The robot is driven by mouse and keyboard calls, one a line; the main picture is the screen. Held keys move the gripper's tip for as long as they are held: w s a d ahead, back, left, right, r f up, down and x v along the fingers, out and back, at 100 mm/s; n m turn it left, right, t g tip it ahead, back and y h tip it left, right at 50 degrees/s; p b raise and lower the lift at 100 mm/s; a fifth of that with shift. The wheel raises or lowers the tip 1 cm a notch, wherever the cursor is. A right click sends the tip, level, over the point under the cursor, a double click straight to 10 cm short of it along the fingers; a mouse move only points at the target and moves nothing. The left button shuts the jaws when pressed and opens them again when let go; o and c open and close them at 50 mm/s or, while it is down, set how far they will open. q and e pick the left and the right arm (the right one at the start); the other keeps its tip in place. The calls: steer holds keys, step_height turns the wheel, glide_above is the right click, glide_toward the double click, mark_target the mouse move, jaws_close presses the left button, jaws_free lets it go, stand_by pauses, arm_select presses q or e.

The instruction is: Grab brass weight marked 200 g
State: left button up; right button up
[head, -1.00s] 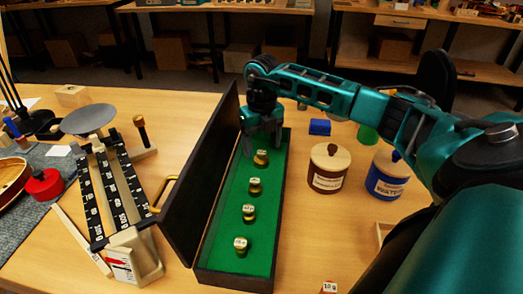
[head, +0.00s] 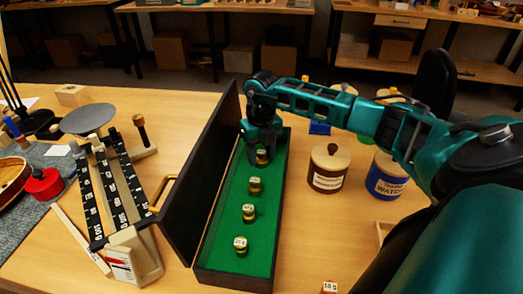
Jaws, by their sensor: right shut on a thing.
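A long dark case (head: 238,281) with a green lining stands open on the bench, and a row of brass weights stands in it. My right gripper (head: 262,157) reaches down into the far end of the case. It is shut on the farthest brass weight (head: 263,161), whose top is mostly hidden between the fingers. Nearer in the row stand a second brass weight (head: 255,186), a third (head: 248,213) and the nearest one (head: 240,245). The markings are too small to read surely, so I cannot tell which is 200 g. My left gripper is not in view.
The raised case lid (head: 196,185) stands along the left side. Left of it is a balance (head: 112,195) with a grey pan. A brown jar (head: 327,180) and a blue jar (head: 383,186) stand right of the case. A small 10 g block (head: 329,287) lies at the front.

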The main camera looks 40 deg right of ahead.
steer(key=c, duration=0.3)
